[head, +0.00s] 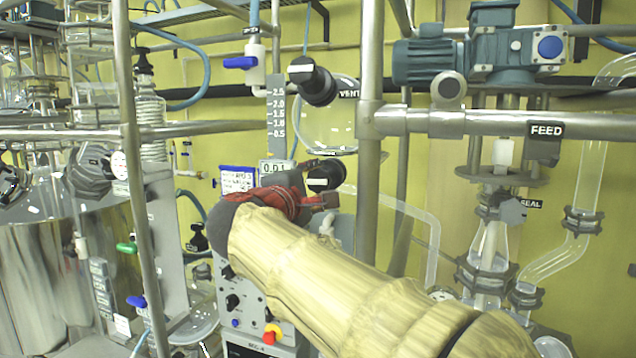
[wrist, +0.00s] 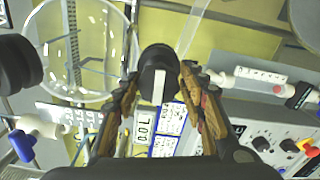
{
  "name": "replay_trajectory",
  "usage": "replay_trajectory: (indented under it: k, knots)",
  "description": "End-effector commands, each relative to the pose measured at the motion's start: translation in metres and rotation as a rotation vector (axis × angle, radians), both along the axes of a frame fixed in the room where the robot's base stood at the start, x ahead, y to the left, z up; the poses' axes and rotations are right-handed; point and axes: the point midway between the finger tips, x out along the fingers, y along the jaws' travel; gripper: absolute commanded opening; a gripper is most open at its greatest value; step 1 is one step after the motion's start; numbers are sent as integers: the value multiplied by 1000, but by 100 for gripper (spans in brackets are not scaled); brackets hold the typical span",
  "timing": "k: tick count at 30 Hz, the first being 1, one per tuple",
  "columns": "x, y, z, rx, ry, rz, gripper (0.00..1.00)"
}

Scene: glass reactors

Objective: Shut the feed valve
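A black round knob with a white bar (head: 325,175) sticks out from the glassware beside the digital display; no name label on it is readable. Its white bar lies about level in the head view. The same knob shows in the wrist view (wrist: 158,80), between my fingertips, with the bar upright there. My gripper (head: 312,200) has reddish fingers and is at the knob. In the wrist view my gripper (wrist: 160,82) is open, one finger on each side of the knob; contact is unclear. A FEED tag (head: 545,130) hangs at the right pipe, away from my gripper.
A similar black knob by the VENT label (head: 312,80) sits just above. A blue-handled valve (head: 241,62) is to its left. A steel post (head: 368,150) stands close on the right. A control box (head: 245,305) with a red button is below my arm.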

Motion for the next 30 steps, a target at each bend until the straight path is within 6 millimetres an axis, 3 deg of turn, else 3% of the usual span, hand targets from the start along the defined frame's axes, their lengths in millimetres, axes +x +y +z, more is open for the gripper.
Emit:
replay_trajectory:
  k: [6,17,23,30]
  knots:
    - [0,0,1,-1,-2,0,56]
    - [-4,2,2,0,-2,1,56]
    - [-30,12,2,0,-3,5,56]
    - [-77,29,2,1,-3,6,56]
